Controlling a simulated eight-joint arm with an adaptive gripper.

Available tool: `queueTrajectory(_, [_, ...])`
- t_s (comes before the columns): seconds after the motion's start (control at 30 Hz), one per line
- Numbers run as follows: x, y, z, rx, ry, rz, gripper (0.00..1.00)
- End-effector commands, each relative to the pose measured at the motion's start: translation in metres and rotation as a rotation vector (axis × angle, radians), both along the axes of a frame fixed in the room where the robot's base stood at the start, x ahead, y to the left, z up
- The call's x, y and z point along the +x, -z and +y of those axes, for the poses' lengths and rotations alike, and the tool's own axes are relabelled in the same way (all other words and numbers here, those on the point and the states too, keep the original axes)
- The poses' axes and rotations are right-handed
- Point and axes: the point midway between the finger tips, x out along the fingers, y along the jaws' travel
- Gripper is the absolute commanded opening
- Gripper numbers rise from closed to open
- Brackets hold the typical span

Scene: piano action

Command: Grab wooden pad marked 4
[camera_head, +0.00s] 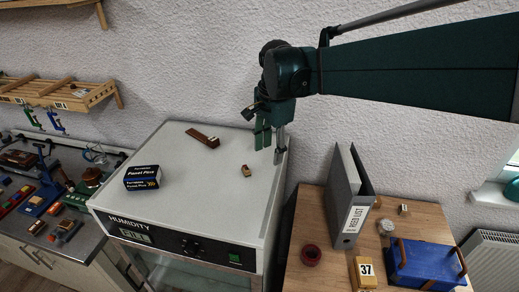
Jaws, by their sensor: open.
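A small wooden block (246,171) with a pale face lies on the white humidity cabinet (200,200). A longer brown wooden piece (203,137) with a pale tag lies near the back of the same top. Any number on either is too small to read, so I cannot tell which is the pad marked 4. My gripper (271,155) is open and empty, with its fingers pointing down near the cabinet's right edge. In the picture it is to the right of and above the small block, and apart from it.
A dark blue panel-pin box (143,177) stands on the cabinet's left. A grey binder (345,197) and a blue case (425,264) stand on the wooden table at right. The cabinet's middle is clear.

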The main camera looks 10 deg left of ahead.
Motion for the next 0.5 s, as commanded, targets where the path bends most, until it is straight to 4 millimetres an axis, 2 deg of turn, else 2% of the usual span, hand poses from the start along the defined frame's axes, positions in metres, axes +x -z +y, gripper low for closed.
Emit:
queueTrajectory(0.03, [0.003, 0.002, 0.013, -0.003, 0.013, 0.012, 0.44])
queueTrajectory(0.2, [0.01, 0.01, 0.05, -0.019, 0.073, 0.049, 0.44])
queueTrajectory(0.4, [0.013, 0.019, 0.079, -0.034, 0.125, 0.079, 0.44])
queueTrajectory(0.5, [0.014, 0.021, 0.086, -0.038, 0.14, 0.085, 0.44])
